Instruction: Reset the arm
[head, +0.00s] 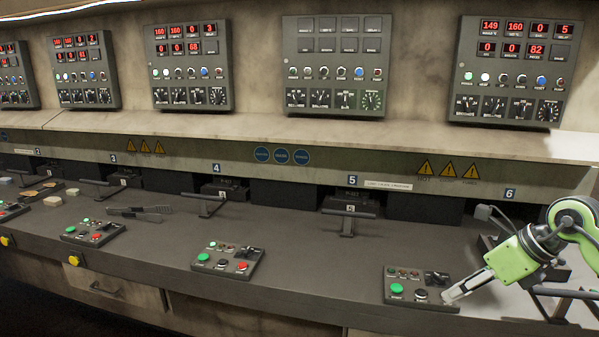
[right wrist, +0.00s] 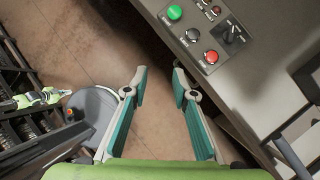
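My right gripper (head: 447,298) comes in from the right in the head view. Its fingers are over the right side of a button panel (head: 408,298) and hide part of it. In the right wrist view the two teal-and-grey fingers (right wrist: 160,72) are apart with nothing between them, above the floor beside the counter edge. The same view shows a panel (right wrist: 222,22) with a green and a red button, beyond the fingertips and apart from them. My left gripper does not show clearly in either view.
The dark counter (head: 300,262) carries several button panels and levers. A tong-like tool (head: 140,212) lies on it at left. Display boxes (head: 335,65) hang on the wall. A lever frame (head: 560,300) stands close to my right arm.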

